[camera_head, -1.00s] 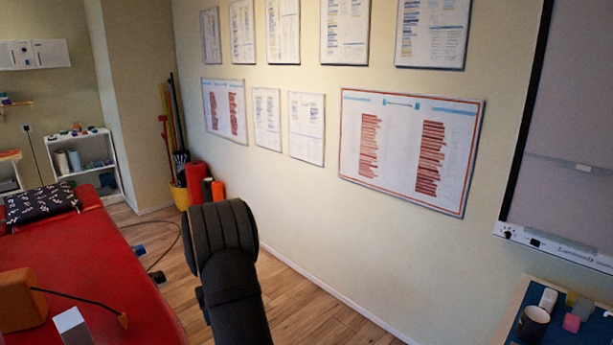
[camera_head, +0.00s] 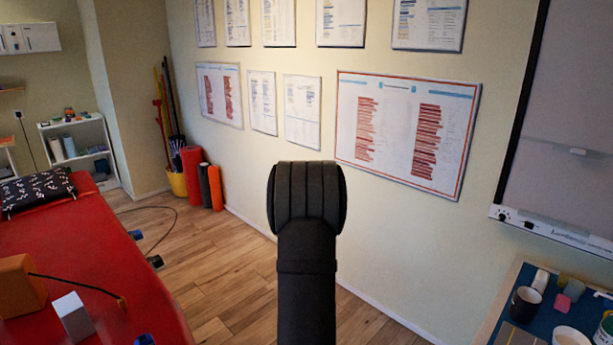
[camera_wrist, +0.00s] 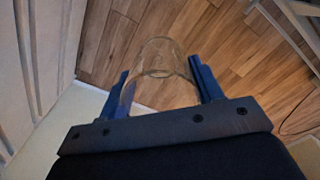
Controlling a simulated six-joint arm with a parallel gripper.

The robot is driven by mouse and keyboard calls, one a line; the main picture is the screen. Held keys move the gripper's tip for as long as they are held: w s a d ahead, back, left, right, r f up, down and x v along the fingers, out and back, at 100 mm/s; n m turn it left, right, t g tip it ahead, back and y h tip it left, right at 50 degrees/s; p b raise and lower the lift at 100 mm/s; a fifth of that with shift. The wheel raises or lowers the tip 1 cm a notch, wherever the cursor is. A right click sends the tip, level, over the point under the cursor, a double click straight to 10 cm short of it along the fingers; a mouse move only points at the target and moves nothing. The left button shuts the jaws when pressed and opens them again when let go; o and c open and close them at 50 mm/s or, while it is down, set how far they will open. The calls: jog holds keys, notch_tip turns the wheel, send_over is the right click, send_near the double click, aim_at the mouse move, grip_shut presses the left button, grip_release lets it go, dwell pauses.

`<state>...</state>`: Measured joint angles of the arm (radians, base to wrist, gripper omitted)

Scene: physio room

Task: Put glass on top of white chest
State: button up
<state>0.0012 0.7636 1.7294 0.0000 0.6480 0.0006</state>
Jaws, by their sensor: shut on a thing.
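A clear glass (camera_wrist: 158,62) is held between the two fingers of my gripper (camera_wrist: 160,85) in the wrist view. The fingers press on its sides, and the wooden floor shows through and beyond it. In the head view only my dark arm shows, in the middle; the gripper and glass are out of sight there. I cannot make out a white chest for certain. A white shelf unit (camera_head: 103,119) with small items on top stands at the far left.
A red treatment table (camera_head: 100,270) with an orange block (camera_head: 20,287) and a white box (camera_head: 73,317) is at left. A table with a dark cup (camera_head: 525,303) and other items is at lower right. Foam rollers (camera_head: 192,172) stand by the wall. Wooden floor (camera_head: 220,265) is open between.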

dwell(0.3)
jog(key=w+a+r+n, duration=0.25)
jog(key=w+a, duration=0.25)
jog(key=a, duration=0.5)
jog(key=a+r+n, duration=0.3)
jog(key=a, duration=1.3)
jog(key=a+r+n, duration=0.3)
jog(key=a+n, duration=0.1)
jog(key=a, duration=1.2)
jog(key=shift+w+r, duration=0.15)
jog(key=shift+w, duration=0.25)
jog(key=s+a+f, duration=0.1)
jog(key=a+f, duration=0.1)
jog(key=a, duration=0.1)
jog(key=s+a+f, duration=0.1)
jog(key=a+f, duration=0.1)
jog(key=a, duration=0.2)
jog(key=a+f, duration=0.3)
jog(key=a, duration=0.1)
jog(key=shift+s+a, duration=0.1)
jog(key=shift+s, duration=0.3)
jog(key=shift+f, duration=1.8)
jog(key=shift+f, duration=0.15)
